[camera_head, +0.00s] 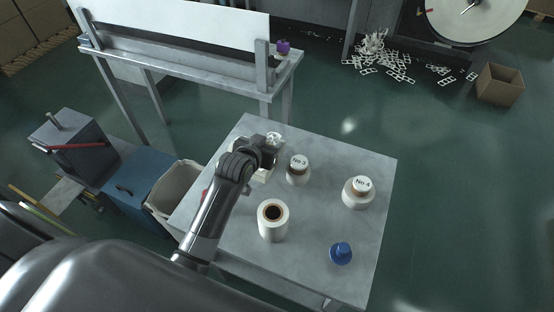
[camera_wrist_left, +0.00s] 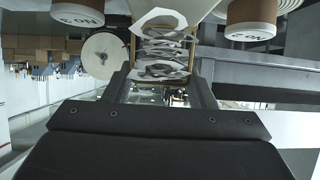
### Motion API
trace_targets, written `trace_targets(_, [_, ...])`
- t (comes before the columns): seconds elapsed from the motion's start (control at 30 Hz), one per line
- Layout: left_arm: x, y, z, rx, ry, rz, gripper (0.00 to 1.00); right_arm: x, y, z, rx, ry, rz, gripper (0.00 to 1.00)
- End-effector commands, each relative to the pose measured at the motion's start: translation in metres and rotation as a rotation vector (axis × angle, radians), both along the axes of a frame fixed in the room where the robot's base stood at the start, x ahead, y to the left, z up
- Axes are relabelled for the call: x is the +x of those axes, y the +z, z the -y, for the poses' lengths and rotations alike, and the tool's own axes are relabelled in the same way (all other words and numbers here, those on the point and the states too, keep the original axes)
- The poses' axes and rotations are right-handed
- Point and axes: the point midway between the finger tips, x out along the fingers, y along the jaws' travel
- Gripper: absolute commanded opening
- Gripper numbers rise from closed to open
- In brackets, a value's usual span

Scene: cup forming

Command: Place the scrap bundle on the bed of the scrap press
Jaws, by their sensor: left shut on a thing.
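The scrap bundle (camera_wrist_left: 163,50), a stack of crumpled white cut-out sheets, is between the fingers of my left gripper (camera_wrist_left: 160,88) in the left wrist view. In the head view my left gripper (camera_head: 268,150) is shut on the bundle (camera_head: 275,137) at the far left part of the grey table (camera_head: 320,150). I cannot tell whether the bundle touches the table. A grey machine with a red lever (camera_head: 75,145) stands on the left, and it may be the scrap press. My right gripper is not in view.
On the table stand white rolls marked No 3 (camera_head: 298,172) and No 4 (camera_head: 358,193), an open white roll (camera_head: 272,222) and a blue object (camera_head: 341,253). A pale bin (camera_head: 175,188) and a blue cabinet (camera_head: 138,185) stand left of the table. Scrap litters the floor behind.

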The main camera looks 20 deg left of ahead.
Motion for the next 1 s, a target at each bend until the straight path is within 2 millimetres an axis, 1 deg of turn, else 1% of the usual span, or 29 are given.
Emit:
trace_targets(0.03, [0.000,-0.006,0.000,-0.001,0.000,0.000,0.24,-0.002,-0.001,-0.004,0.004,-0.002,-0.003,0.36])
trace_targets(0.1, [0.000,-0.011,0.000,-0.001,0.000,0.000,0.24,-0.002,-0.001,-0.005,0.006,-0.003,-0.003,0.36])
trace_targets(0.17, [0.000,-0.018,0.000,-0.001,0.000,0.000,0.24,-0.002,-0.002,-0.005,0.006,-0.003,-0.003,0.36])
trace_targets(0.3, [0.000,-0.039,0.001,-0.002,0.000,-0.002,0.24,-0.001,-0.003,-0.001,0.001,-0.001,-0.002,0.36])
trace_targets(0.37, [0.000,-0.045,0.001,-0.001,0.000,-0.001,0.24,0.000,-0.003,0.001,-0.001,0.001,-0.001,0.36])
trace_targets(0.77, [0.000,-0.050,0.001,-0.001,0.000,0.002,0.24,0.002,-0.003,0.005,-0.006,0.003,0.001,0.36])
trace_targets(0.8, [0.000,-0.052,0.001,-0.001,0.000,0.000,0.52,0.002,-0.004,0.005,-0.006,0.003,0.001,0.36])
trace_targets(0.97, [0.000,-0.051,0.001,-0.001,0.000,0.000,0.72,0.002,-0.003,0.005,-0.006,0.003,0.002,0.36])
trace_targets(1.0, [0.000,-0.051,0.001,-0.001,0.000,0.000,0.72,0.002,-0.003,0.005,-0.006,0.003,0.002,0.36])
